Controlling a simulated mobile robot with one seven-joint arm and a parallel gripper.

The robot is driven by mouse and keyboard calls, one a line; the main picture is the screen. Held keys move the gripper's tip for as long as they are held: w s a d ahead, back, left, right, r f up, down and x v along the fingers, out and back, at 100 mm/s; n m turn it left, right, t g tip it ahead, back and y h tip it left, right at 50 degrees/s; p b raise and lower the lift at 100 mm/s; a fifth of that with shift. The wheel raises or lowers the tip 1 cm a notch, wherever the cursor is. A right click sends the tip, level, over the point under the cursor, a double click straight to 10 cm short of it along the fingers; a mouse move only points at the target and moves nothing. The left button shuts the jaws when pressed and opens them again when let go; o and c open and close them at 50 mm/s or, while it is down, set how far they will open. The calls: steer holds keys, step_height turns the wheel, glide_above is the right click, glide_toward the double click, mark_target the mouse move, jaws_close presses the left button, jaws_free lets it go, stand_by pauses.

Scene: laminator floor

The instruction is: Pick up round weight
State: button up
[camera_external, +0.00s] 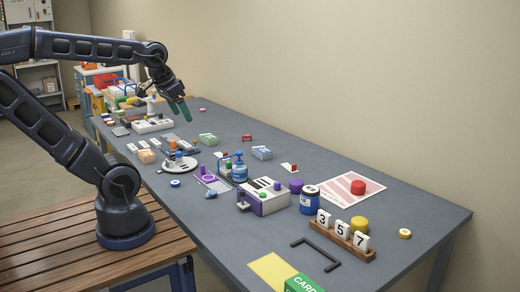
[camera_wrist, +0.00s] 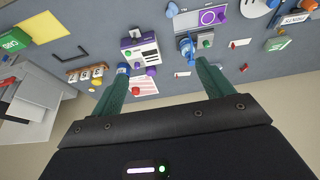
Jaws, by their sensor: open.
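My gripper (camera_external: 180,110) is raised over the far part of the long grey table, empty, with its green fingers apart. Both fingers also show in the wrist view (camera_wrist: 166,75). Several round pieces lie far from it, nearer the camera. A red round piece (camera_external: 358,187) sits on a striped sheet (camera_external: 338,189); a yellow one (camera_external: 359,224) stands behind the number blocks. A purple one (camera_external: 296,185) is by the white box, and a small yellow ring-like piece (camera_external: 405,233) lies near the right edge. I cannot tell which of them is the round weight.
The table (camera_external: 435,207) is crowded along its length. A blue jar (camera_external: 309,200), a wooden rack of number blocks (camera_external: 343,238), a white and purple box (camera_external: 264,197), a blue bottle (camera_external: 239,170) and a black handle (camera_external: 315,252) stand on it. A wall runs behind.

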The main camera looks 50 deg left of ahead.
steer(key=m+g+h, duration=0.2)
steer(key=m+h, duration=0.2)
steer(key=m, duration=0.6)
glide_above(295, 181)
steer(key=s+a, duration=0.2)
steer(key=s, duration=0.1)
step_height(295, 181, down, 25)
steer(key=shift+y, duration=0.3)
steer(key=x, duration=0.5)
steer(key=shift+w+f, duration=0.25)
steer(key=shift+w+a+x, duration=0.1)
steer(key=shift+w+x, duration=0.05)
steer(key=shift+x, duration=1.15)
steer(key=shift+w+a+x, duration=0.15)
steer(key=shift+x, duration=1.15)
steer(key=shift+c, duration=0.2)
